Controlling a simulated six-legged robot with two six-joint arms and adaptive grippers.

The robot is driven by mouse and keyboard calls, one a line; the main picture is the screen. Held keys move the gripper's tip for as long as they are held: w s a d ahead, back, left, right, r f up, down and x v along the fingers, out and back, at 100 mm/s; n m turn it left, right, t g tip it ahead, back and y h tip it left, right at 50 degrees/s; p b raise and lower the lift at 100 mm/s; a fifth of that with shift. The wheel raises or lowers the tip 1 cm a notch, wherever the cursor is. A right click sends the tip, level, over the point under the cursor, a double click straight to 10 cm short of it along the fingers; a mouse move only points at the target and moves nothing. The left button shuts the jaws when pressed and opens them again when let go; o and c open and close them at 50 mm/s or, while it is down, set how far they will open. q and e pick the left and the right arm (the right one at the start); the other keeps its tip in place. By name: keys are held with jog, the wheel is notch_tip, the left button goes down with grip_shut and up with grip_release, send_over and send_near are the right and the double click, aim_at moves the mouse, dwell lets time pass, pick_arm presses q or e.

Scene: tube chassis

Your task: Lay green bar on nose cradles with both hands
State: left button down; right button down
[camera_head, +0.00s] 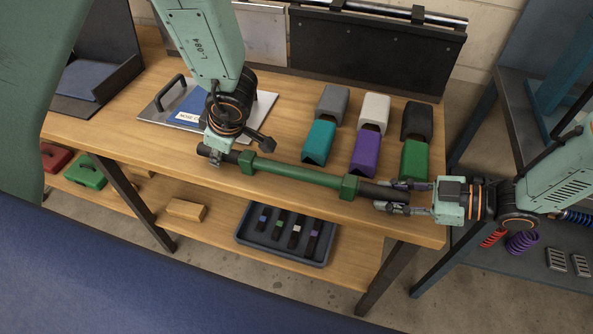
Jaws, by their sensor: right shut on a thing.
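The green bar (298,174) is a long rod with green collars and dark ends. Whether the bar touches the bench top is unclear. I cannot make out the nose cradles in this view.
Behind the bar stand teal (319,141), purple (366,154) and green (413,160) blocks. A metal plate (262,104) with a handle lies at the back left. A dark tray (267,248) sits on the lower shelf. A blue surface (130,280) fills the foreground.

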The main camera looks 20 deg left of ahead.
pick_arm(q)
jog(key=shift+w+r, duration=0.1)
jog(key=shift+r, duration=0.05)
pick_arm(e)
jog(key=shift+r, duration=0.1)
dwell(0.4)
